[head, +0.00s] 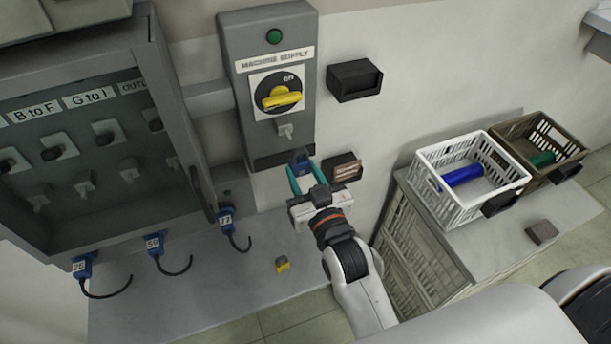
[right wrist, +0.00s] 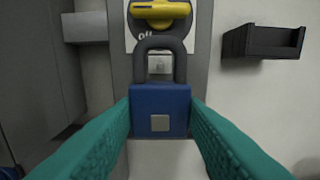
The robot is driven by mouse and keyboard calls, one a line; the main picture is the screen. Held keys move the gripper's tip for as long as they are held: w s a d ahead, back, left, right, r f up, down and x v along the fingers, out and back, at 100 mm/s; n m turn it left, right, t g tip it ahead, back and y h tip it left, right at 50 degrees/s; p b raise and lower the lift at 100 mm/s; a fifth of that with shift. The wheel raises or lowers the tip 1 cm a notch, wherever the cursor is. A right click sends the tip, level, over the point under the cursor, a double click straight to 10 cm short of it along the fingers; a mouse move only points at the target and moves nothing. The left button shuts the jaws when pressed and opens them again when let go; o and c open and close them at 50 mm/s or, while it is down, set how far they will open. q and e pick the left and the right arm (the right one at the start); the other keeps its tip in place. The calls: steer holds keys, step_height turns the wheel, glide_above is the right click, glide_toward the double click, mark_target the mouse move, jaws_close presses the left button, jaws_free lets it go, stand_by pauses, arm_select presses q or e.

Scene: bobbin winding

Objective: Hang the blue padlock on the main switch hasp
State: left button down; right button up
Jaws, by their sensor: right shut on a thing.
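My right gripper (head: 300,175) is shut on the blue padlock (head: 299,157), just below the grey switch box. In the right wrist view the padlock (right wrist: 160,108) is upright between the teal fingers, with its dark shackle up. The main switch hasp (head: 285,130) is a small pale tab below the yellow switch handle (head: 281,98). In the right wrist view the hasp (right wrist: 160,64) shows through the shackle loop; I cannot tell whether they touch. The handle looks turned sideways. My left gripper is not in view.
A black holder (head: 355,80) is on the wall right of the switch box, with another (head: 341,168) lower down. An open cabinet (head: 90,150) stands at left. White (head: 440,197) and brown crates are at right. A yellow piece (head: 282,264) lies on the grey surface below.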

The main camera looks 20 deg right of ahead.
steer(key=shift+w, duration=1.55)
steer(key=shift+w+a+p, duration=0.1)
steer(key=shift+w+p, duration=0.2)
steer(key=shift+w, duration=0.65)
steer(key=shift+w, duration=0.3)
steer(key=shift+w, duration=0.85)
steer(key=shift+f, duration=0.6)
steer(key=o, duration=1.2)
steer(key=shift+c, duration=0.2)
